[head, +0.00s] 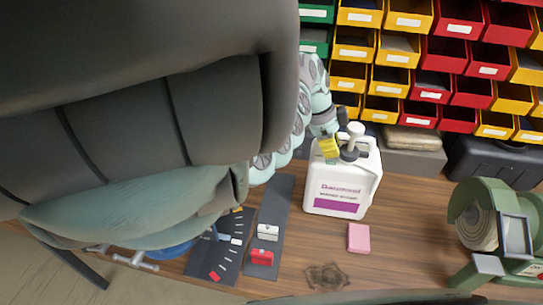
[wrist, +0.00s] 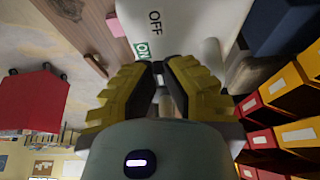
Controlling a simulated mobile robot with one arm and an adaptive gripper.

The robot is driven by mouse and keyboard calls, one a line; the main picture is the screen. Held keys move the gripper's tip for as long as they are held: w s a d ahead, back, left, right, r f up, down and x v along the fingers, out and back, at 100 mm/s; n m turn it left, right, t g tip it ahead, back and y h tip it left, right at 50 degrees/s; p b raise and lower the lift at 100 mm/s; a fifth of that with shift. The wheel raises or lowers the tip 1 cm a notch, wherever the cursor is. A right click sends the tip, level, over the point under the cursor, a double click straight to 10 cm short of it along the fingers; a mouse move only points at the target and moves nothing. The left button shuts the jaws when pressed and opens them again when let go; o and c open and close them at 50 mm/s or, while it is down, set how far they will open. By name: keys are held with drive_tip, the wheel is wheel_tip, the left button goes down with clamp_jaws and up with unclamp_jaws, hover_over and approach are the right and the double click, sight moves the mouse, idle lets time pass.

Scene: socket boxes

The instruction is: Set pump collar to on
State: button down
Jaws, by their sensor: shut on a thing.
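The white jug (head: 339,187) with a purple label stands on the wooden table. A white pump head (head: 356,130) and a dark collar (head: 350,153) show at its top. My gripper (head: 330,147), with yellow fingers, is at the jug's top, beside the pump. In the wrist view my gripper (wrist: 161,75) is shut on a dark part between its fingertips, which appears to be the pump collar; the fingers hide most of it. The jug's white top (wrist: 190,20) carries a black OFF mark (wrist: 155,21) and a green ON mark (wrist: 143,50) near the left fingertip. The collar's exact setting is hidden.
Yellow and red bins (head: 440,55) rise behind the jug. A pink block (head: 359,238) lies in front of it. A dark strip with a red box (head: 262,257) and a white box (head: 268,232) lies at left.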

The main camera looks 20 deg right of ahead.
drive_tip(key=shift+s+r, duration=0.1)
drive_tip(key=n+p, duration=0.1)
drive_tip(key=s+n+p, duration=0.1)
drive_tip(key=p, duration=0.1)
drive_tip(key=shift+a+r+n+t, duration=0.1)
drive_tip(key=shift+a+n+t, duration=0.05)
drive_tip(key=shift+n+t, duration=0.2)
drive_tip(key=s+n+t+p, duration=0.1)
drive_tip(key=n+p, duration=0.1)
drive_tip(key=shift+s+a+n, duration=0.1)
drive_tip(key=shift+a+n, duration=0.05)
drive_tip(key=shift+n, duration=0.2)
drive_tip(key=n+p, duration=0.1)
drive_tip(key=s+n+t, duration=0.1)
drive_tip(key=n, duration=0.1)
drive_tip(key=shift+s+f+t+p, duration=0.1)
drive_tip(key=shift+f+t+p, duration=0.15)
drive_tip(key=shift+p, duration=0.15)
drive_tip(key=shift+s+d+n+t+p, duration=0.15)
drive_tip(key=shift+s+n+t+p, duration=0.1)
drive_tip(key=shift+n, duration=0.55)
drive_tip(key=shift+s+d+n+t+p, duration=0.15)
drive_tip(key=shift+s+n+t, duration=0.1)
drive_tip(key=shift+n, duration=0.55)
drive_tip(key=c, duration=1)
unclamp_jaws()
